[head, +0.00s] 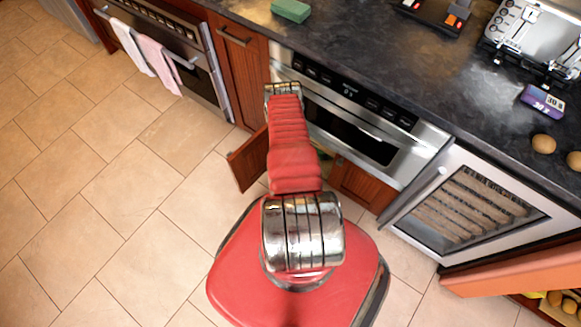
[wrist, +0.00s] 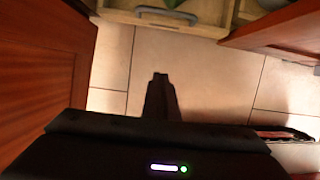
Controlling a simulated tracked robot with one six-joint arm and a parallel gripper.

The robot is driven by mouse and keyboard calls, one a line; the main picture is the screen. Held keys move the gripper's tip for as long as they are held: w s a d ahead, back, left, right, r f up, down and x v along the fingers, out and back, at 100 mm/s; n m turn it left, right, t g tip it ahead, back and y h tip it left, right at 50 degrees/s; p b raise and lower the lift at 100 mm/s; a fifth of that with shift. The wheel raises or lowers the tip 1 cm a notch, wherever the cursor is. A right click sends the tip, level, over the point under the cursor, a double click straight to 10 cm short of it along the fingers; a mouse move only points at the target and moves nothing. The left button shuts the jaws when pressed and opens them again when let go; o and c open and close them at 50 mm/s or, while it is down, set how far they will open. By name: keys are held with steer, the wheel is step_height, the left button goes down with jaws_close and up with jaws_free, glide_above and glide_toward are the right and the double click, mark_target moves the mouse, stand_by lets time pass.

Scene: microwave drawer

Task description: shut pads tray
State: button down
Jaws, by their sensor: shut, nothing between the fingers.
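In the wrist view, a pale wooden tray (wrist: 122,18) with a grey curved handle (wrist: 165,13) shows at the top edge. Its front faces me, and most of it is cut off, so I cannot tell how far out it is. I take it as the pads tray; no label or pads are visible. My gripper (wrist: 160,78) is shut and empty, pointing towards the tray, with tiled floor showing between them. It is apart from the handle in the picture. In the head view, my red arm hides the gripper and most of the tray's area.
An open reddish wooden cabinet door (head: 248,160) stands left of my arm; wood (wrist: 45,75) also fills the wrist view's left side. Another wooden panel (wrist: 275,25) is at upper right. The microwave drawer (head: 350,130) is above, a glass-fronted cooler (head: 470,205) right. Tiled floor (head: 110,180) is clear left.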

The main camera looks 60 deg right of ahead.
steer(key=shift+w+a, duration=0.15)
steer(key=shift+a, duration=1.5)
